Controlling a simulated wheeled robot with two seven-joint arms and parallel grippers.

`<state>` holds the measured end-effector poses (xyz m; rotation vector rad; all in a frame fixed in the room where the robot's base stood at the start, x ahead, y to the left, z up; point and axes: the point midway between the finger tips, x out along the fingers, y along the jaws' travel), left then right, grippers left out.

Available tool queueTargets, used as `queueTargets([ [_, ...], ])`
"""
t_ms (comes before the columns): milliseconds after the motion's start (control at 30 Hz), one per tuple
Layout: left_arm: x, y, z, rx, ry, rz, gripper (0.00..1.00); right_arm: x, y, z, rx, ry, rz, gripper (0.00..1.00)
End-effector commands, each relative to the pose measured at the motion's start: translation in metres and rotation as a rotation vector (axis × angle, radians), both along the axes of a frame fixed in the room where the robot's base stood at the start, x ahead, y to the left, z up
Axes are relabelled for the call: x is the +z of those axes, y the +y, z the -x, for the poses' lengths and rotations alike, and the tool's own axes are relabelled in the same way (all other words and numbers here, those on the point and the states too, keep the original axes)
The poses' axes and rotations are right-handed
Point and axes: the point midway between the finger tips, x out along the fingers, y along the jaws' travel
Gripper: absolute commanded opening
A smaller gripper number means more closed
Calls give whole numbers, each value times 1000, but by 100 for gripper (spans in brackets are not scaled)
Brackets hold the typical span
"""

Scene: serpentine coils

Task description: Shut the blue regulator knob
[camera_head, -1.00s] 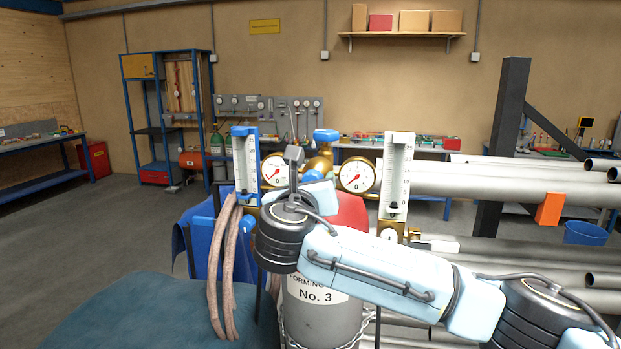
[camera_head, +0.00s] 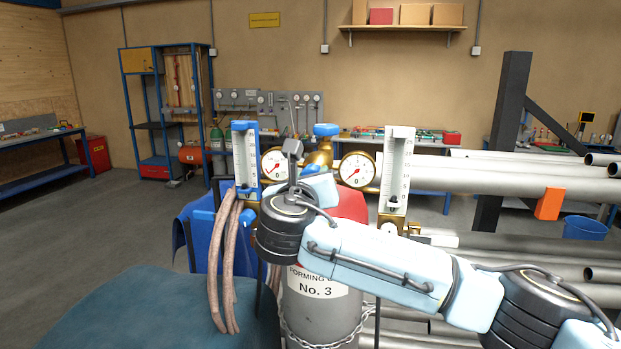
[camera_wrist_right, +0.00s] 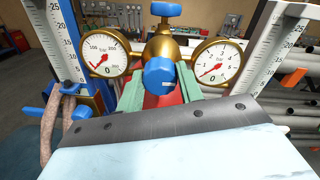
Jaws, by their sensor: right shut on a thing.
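The blue regulator knob (camera_wrist_right: 160,78) sits on the front of the brass regulator, between two round gauges, in the right wrist view. My right gripper (camera_wrist_right: 160,88) has its green jaw pads on both sides of the knob and is shut on it. In the head view my right wrist and forearm cover most of that spot. The left gauge (camera_head: 275,165) has a red needle near the low end of its scale. The right gauge (camera_head: 357,169) has its needle pointing lower left. My left gripper is not in view.
A second blue knob (camera_head: 326,129) tops the brass valve. Two upright flow tubes, left (camera_head: 246,160) and right (camera_head: 397,170), flank the gauges. Pinkish hoses (camera_head: 226,270) hang at left. The grey cylinder (camera_head: 322,315) has a chain. Pipes (camera_head: 500,180) lie at right.

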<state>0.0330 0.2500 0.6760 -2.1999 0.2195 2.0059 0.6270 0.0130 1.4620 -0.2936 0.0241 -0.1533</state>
Motion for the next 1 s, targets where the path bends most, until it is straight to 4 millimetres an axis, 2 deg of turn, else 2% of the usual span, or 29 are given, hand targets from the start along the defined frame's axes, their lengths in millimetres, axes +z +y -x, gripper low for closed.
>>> queueTargets([
  [267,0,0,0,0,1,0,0,1,1,0,1,30,157,14],
  [1000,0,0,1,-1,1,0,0,1,2,-1,-1,164,841,14],
])
